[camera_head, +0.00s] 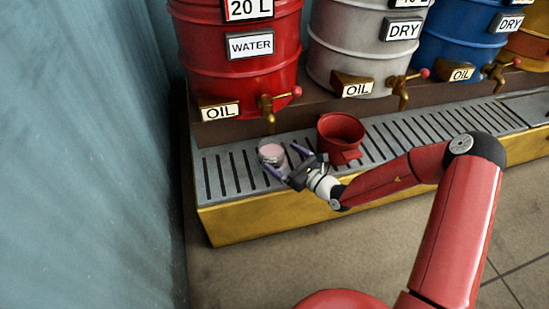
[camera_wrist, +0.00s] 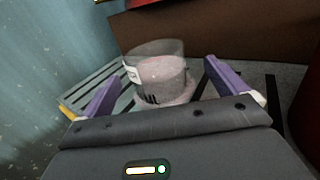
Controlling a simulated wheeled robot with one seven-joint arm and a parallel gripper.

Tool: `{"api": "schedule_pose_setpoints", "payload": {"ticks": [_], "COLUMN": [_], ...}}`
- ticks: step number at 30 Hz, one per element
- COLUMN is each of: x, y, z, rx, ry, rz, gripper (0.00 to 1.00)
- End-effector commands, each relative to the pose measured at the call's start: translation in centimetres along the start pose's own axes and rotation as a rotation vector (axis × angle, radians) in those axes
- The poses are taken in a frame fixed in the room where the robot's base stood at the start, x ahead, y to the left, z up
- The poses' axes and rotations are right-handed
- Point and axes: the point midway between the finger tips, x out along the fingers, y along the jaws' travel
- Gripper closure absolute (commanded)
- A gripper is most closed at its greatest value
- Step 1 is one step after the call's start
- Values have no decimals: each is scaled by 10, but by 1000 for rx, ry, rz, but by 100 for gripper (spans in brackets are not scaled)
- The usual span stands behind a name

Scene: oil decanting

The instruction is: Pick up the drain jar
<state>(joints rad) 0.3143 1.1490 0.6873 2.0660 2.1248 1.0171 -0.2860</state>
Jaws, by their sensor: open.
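The drain jar (camera_head: 271,153) is a small clear jar with a pinkish tint and a white label. It stands upright on the slotted grey drip tray (camera_head: 230,178), below the tap of the red drum. In the wrist view the jar (camera_wrist: 158,72) sits ahead of my gripper, between the lines of its two purple fingers. My gripper (camera_head: 284,160) is open and empty, with its fingers spread close to the jar on either side. The jar's lower part is partly hidden by the gripper body in the wrist view.
A red bucket-like container (camera_head: 341,136) stands on the tray just right of my gripper. The red drum (camera_head: 238,60) with its brass tap (camera_head: 268,106) is behind the jar, and a grey drum (camera_head: 362,45) and blue drum (camera_head: 458,40) follow. A blue wall (camera_head: 85,150) closes the left side.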

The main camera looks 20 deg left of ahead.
Motion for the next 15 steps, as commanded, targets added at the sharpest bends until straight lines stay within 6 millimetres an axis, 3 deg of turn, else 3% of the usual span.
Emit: {"api": "schedule_pose_setpoints", "payload": {"ticks": [9, 15], "x": [44, 55], "y": [5, 6], "z": [-2, -1], "rx": [-2, -2], "ry": [-1, 1], "rz": [2, 3], "gripper": [2, 2]}}
